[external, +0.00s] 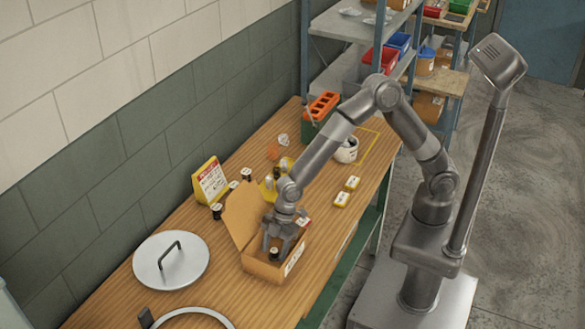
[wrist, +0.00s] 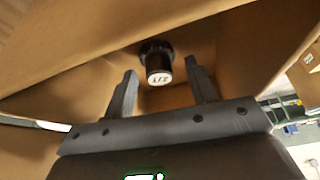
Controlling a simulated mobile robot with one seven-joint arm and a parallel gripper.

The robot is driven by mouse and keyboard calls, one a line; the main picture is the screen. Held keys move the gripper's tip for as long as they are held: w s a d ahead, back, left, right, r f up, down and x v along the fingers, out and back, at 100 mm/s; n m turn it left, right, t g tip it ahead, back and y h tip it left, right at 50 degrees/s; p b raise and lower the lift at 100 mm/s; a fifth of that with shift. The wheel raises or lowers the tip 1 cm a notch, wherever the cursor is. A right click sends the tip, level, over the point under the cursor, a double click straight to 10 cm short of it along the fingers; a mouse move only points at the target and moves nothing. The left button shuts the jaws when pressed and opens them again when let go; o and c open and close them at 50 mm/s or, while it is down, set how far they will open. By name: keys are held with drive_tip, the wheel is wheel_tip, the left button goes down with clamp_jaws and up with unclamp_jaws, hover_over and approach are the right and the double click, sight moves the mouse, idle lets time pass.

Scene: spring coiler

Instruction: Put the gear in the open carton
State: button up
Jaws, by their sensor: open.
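The open carton (external: 262,269) is a brown box near the front edge of the wooden bench, with a tall flap raised on its left. My gripper (external: 278,246) points down into it; the fingers are open and apart. A small black part (external: 274,254) with a wider rim and a white marked end is inside the carton. In the wrist view this part (wrist: 158,68) lies between and beyond the fingertips, touching neither finger. It may be the gear, but its shape is not clear enough to tell. The carton's brown walls (wrist: 60,105) surround the fingers there.
A round metal lid (external: 171,262) and a ring (external: 190,318) lie left and front. Small black-and-white bottles (external: 217,211), a yellow sign (external: 209,182), yellow boxes (external: 342,199) and a white pot (external: 346,151) stand farther back. The wall runs along the left.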

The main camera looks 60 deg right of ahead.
drive_tip(key=v, duration=1.1)
drive_tip(key=shift+r, duration=0.25)
drive_tip(key=shift+w+d, duration=0.1)
drive_tip(key=shift+d, duration=0.1)
drive_tip(key=s+d+r+m+t+h, duration=0.15)
drive_tip(key=d+r+m, duration=0.3)
drive_tip(key=d, duration=0.85)
drive_tip(key=d+r+m+t+h, duration=0.2)
drive_tip(key=d+r+m, duration=0.25)
drive_tip(key=d, duration=0.85)
drive_tip(key=s+d+r+m+t+h, duration=0.1)
drive_tip(key=s+d+m, duration=0.6)
drive_tip(key=s+d, duration=0.7)
drive_tip(key=d+r, duration=0.1)
drive_tip(key=d, duration=0.3)
drive_tip(key=shift+m, duration=0.4)
drive_tip(key=shift+t, duration=0.25)
